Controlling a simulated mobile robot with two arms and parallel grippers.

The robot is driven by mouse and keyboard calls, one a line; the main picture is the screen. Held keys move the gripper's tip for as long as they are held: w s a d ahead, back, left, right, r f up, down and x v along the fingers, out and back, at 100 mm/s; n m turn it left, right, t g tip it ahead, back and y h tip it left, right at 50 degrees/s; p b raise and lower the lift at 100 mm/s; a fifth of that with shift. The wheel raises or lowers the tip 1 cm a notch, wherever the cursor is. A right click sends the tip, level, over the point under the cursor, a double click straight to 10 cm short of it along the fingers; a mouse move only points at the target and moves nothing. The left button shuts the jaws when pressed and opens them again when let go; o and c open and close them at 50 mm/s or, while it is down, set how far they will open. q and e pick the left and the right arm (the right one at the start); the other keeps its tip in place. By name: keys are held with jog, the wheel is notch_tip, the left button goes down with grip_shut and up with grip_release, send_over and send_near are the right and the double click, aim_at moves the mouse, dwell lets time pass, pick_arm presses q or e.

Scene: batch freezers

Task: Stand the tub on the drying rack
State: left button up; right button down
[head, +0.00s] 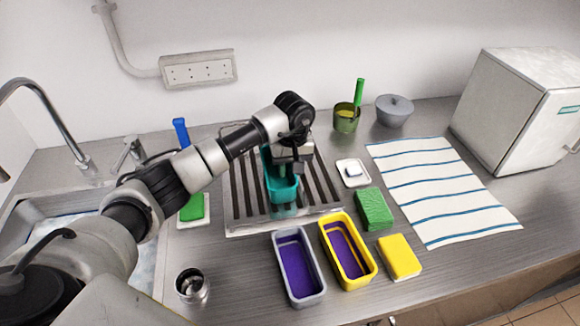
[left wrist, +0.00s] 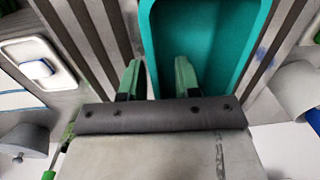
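The teal tub (head: 283,190) is over the slats of the drying rack (head: 238,190), its open side up. A teal reflection shows just below it; I cannot tell whether it touches the slats. My left gripper (head: 288,168) is at the tub's far part and hides some of it. In the left wrist view the tub (left wrist: 205,40) shows its hollow inside. The fingers of my left gripper (left wrist: 158,75) are apart, one outside the tub's side wall and one over its inside, with a gap between them. My right gripper is not in view.
A purple-filled grey tub (head: 299,265) and yellow tub (head: 347,250) stand in front of the rack. Green (head: 374,209) and yellow sponges (head: 400,257), a soap dish (head: 353,172) and striped towel (head: 440,190) lie right. A metal cup (head: 191,286) stands front left.

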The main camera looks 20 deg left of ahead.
pick_arm(q)
jog(key=shift+w+r+b, duration=0.1)
jog(key=shift+r+b, duration=0.2)
jog(key=shift+r, duration=0.15)
jog(key=r+b, duration=0.1)
jog(key=r, duration=0.2)
jog(key=r+b, duration=0.1)
jog(key=r, duration=0.6)
jog(key=shift+w+d+r+b, duration=0.1)
jog(key=shift+d+r+b, duration=0.15)
jog(key=shift+b, duration=0.15)
jog(key=shift+r, duration=0.35)
